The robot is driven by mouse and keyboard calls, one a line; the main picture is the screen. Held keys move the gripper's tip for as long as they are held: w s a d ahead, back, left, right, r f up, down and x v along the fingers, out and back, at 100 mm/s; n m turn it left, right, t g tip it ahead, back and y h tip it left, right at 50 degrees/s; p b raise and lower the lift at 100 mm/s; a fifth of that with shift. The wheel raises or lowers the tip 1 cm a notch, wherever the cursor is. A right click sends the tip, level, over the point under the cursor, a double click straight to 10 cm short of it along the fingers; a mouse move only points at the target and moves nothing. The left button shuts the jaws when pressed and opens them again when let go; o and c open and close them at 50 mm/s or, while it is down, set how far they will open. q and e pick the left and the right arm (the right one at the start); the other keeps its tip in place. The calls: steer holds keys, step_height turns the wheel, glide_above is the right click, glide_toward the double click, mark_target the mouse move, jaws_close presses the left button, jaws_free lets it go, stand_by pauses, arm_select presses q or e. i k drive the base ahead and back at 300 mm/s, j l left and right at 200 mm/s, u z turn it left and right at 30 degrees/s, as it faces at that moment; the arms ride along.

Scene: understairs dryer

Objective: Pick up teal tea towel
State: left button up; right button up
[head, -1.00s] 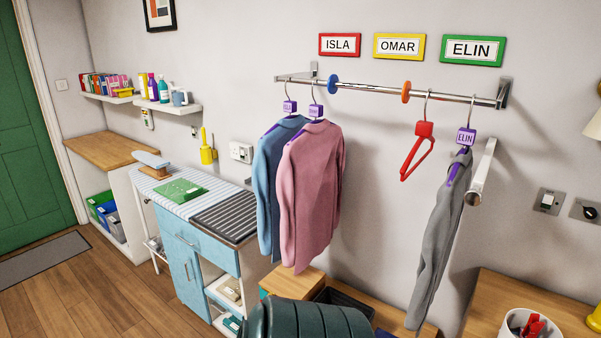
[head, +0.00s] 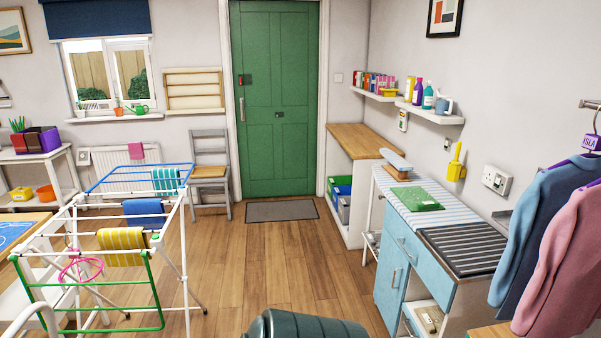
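A teal towel (head: 166,180), which looks striped, hangs over a rail at the far end of the white drying rack (head: 185,250), under the rack's blue end frame. A blue towel (head: 143,213) hangs nearer on the same rack, and a yellow striped towel (head: 122,246) hangs nearer still, by the green end frame. The teal towel is partly behind the rack's bars. Neither of my grippers shows in the head view.
Wooden floor (head: 265,265) lies clear between the rack and the blue cabinet (head: 390,270) at the right. A chair (head: 210,172) and a doormat (head: 282,210) are near the green door (head: 280,100). Blue and pink garments (head: 565,250) hang at the right edge.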

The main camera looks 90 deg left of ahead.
mark_target(167, 173)
steer(key=u, duration=2.2)
